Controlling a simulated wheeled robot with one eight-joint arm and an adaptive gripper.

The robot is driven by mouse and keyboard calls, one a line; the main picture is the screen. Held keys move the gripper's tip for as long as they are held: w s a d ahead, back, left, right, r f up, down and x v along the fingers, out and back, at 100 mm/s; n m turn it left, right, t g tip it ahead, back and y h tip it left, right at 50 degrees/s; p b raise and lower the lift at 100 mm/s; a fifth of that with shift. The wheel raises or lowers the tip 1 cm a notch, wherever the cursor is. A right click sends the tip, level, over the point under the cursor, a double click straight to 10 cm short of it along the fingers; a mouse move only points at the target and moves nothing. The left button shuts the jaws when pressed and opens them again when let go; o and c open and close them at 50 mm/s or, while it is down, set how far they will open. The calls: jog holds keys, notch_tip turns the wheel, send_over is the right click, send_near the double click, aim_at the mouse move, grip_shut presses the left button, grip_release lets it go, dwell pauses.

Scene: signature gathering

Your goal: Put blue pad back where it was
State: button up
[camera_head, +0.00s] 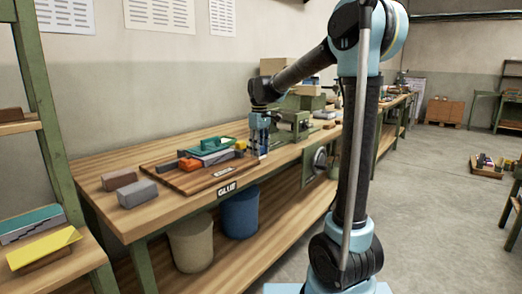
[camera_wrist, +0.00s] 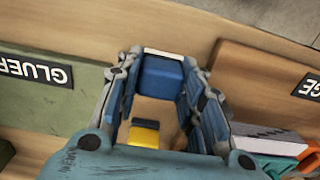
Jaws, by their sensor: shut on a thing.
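The blue pad (camera_wrist: 160,78) is a blue block with a pale far edge, held between the two fingertips in the wrist view. My gripper (camera_wrist: 166,70) is shut on it, over bare wood of the workbench. In the head view my gripper (camera_head: 259,140) is low over the bench, just right of the brown board (camera_head: 200,181). The pad is too small there to make out clearly. I cannot tell whether its underside touches the bench. A yellow piece (camera_wrist: 144,133) shows between the fingers, nearer the palm.
Teal (camera_head: 210,144) and orange (camera_head: 194,163) tools lie on the brown board. A grey block (camera_head: 138,194) and brown block (camera_head: 119,180) stand left of it. A green machine (camera_head: 292,121) stands behind the gripper. Bins (camera_head: 191,245) stand under the bench.

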jog(key=o, duration=1)
jog(key=shift+f, duration=0.1)
notch_tip(320, 180, up, 12)
jog(key=s+d+f+m, duration=0.3)
jog(key=s+d+f, duration=0.1)
jog(key=s+d, duration=0.45)
jog(key=s+d+f+m, duration=0.2)
jog(key=s+d+f, duration=0.2)
jog(key=s+f, duration=0.3)
jog(key=s+d+f+m+t, duration=0.1)
jog(key=s+d+f+m, duration=0.1)
jog(key=s+d+f, duration=0.3)
jog(key=s+d+f+m+t, duration=0.1)
jog(key=s+d+f+m, duration=0.2)
jog(key=s+f, duration=0.8)
jog(key=shift+s+d+f, duration=0.15)
jog(key=shift+d+f, duration=0.45)
jog(key=shift+d, duration=0.2)
